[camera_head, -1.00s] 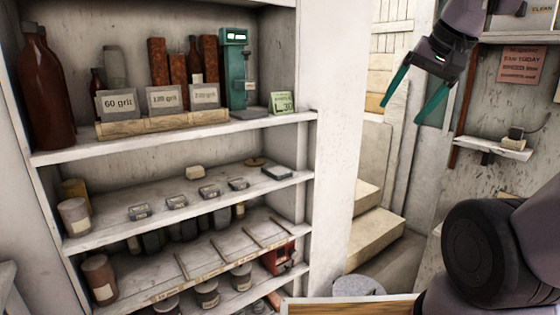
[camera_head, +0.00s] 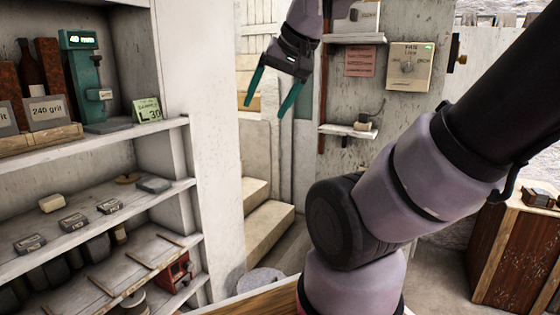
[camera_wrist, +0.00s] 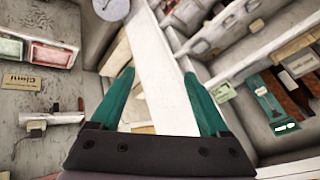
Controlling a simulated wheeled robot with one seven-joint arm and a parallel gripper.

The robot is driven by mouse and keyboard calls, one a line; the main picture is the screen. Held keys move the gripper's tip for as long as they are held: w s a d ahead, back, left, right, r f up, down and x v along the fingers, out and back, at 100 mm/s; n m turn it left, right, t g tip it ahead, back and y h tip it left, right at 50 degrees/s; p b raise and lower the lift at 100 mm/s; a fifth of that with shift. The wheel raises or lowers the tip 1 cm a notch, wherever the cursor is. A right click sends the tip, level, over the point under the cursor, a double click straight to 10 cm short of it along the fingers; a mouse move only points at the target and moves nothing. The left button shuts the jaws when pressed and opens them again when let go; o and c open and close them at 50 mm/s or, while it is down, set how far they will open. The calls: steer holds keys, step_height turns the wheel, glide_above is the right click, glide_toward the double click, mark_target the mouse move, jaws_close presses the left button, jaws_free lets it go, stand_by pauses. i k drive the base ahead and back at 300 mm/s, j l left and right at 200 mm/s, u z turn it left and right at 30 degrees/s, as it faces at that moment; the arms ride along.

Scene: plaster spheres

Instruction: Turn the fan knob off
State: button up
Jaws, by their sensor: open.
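A cream panel (camera_head: 409,68) with a round dial knob (camera_head: 407,67) hangs on the grey wall in the head view; its lettering is too small to read surely, so I cannot tell whether it is the fan's. A pink paper sign (camera_head: 360,61) is left of it. A brass-coloured knob (camera_head: 457,60) sticks out at the wall's right edge. My gripper (camera_head: 268,108) is open and empty, left of the panel in the picture, teal fingers pointing down. In the wrist view the open fingers (camera_wrist: 158,73) have nothing between them; the dial knob is not recognisable there.
A white shelf unit (camera_head: 190,150) with jars, boxes and a teal device (camera_head: 82,75) stands at the left. Steps (camera_head: 268,232) lie behind my arm. A wooden cabinet (camera_head: 515,250) is at the right.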

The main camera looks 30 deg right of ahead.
mark_target(408, 68)
steer(key=z, duration=1.55)
steer(key=i+j+z, duration=0.15)
steer(key=j, duration=0.8)
steer(key=i+j+z, duration=0.15)
steer(key=j, duration=0.8)
steer(key=k+l, duration=0.05)
